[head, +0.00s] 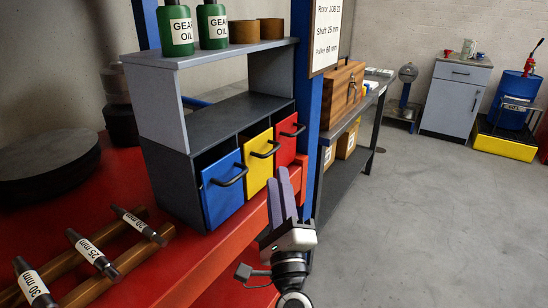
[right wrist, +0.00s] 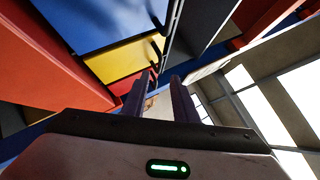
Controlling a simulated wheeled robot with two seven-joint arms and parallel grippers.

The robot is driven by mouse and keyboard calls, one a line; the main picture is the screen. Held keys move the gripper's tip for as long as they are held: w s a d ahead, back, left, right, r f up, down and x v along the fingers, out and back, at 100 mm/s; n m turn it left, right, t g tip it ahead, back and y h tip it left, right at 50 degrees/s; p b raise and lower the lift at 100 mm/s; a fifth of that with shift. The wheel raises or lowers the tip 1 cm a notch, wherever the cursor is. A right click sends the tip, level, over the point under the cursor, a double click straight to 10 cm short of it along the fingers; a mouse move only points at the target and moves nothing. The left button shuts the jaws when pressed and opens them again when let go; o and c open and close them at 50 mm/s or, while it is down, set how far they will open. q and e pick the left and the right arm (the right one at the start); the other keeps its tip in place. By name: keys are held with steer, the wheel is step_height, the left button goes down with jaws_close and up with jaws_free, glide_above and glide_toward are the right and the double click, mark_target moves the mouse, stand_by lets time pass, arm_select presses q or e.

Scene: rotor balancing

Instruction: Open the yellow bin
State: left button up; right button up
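The yellow bin (head: 257,171) sits between a blue bin (head: 219,198) and a red bin (head: 287,136) in a dark cabinet on the red bench. A dark bar handle (head: 267,149) crosses its upper front. Its front is roughly in line with its neighbours. My right gripper (head: 279,175) is in front of the yellow and red bins, fingers pointing up and hiding part of their fronts. In the right wrist view the two fingers (right wrist: 160,77) stand apart with nothing between them, and the yellow front (right wrist: 115,64) shows beyond them. My left gripper is out of view.
Several labelled shafts (head: 92,252) rest on wooden rails at the bench's left. Two green oil bottles (head: 175,28) stand on the cabinet top. A blue post (head: 310,120) rises just right of the bins. A wooden chest (head: 343,90) is beyond it. The floor at right is clear.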

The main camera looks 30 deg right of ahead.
mark_target(246, 159)
steer(key=p+x, duration=0.1)
steer(key=x, duration=0.6)
steer(key=shift+w, duration=0.2)
steer(key=shift+d, duration=0.1)
jaws_close()
stand_by(1.0)
